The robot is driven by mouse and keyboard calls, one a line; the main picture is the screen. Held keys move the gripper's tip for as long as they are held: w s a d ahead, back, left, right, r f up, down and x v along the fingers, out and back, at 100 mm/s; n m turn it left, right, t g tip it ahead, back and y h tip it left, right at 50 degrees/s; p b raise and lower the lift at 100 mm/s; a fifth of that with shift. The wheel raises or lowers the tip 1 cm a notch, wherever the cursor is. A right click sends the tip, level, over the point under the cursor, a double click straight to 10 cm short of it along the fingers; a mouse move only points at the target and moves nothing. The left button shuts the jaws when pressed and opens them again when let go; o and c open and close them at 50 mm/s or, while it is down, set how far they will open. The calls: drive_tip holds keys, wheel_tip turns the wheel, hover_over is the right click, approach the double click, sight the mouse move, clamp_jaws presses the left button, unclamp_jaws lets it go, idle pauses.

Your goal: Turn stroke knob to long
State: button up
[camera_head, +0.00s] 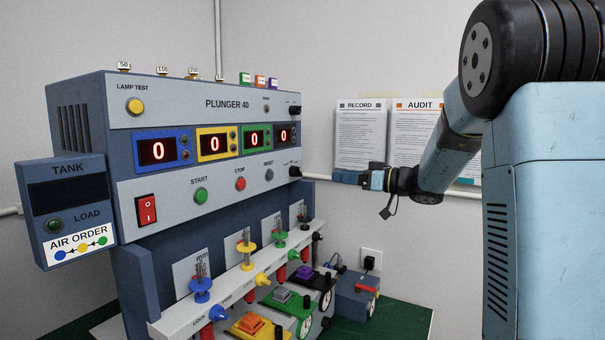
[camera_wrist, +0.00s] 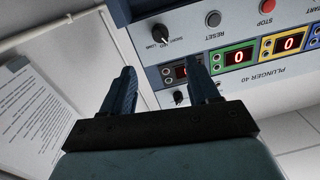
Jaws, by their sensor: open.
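The stroke knob appears to be the black knob (camera_head: 295,171) at the lower right corner of the console face, right of the RESET button. In the wrist view this knob (camera_wrist: 160,34) shows upside down, with a white pointer line and small labels beside it, one of which seems to read LONG. My gripper (camera_head: 365,179) is right of the console, apart from it. In the wrist view my gripper (camera_wrist: 160,72) is open and empty, its two fingers apart, with the knob beyond the gap between them.
A second black knob (camera_head: 295,110) sits higher on the console (camera_head: 210,185); it also shows in the wrist view (camera_wrist: 178,97). The RESET button (camera_wrist: 213,19) is close to the stroke knob. Papers (camera_head: 360,135) hang on the wall behind my gripper. Plungers and coloured blocks stand below.

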sight(301, 172)
drive_tip(key=x, duration=1.3)
drive_tip(key=shift+w+a, duration=0.15)
drive_tip(key=shift+a, duration=0.05)
drive_tip(key=shift+c, duration=0.2)
drive_tip(key=c, duration=1)
drive_tip(key=shift+d+m, duration=0.1)
drive_tip(key=shift+m, duration=0.3)
drive_tip(key=shift+f+m+t, duration=0.1)
drive_tip(key=shift+m+t, duration=0.2)
drive_tip(key=shift+m, duration=3.5)
drive_tip(key=shift+f+m+t, duration=0.1)
drive_tip(key=shift+m+t, duration=0.2)
drive_tip(key=shift+m, duration=3.5)
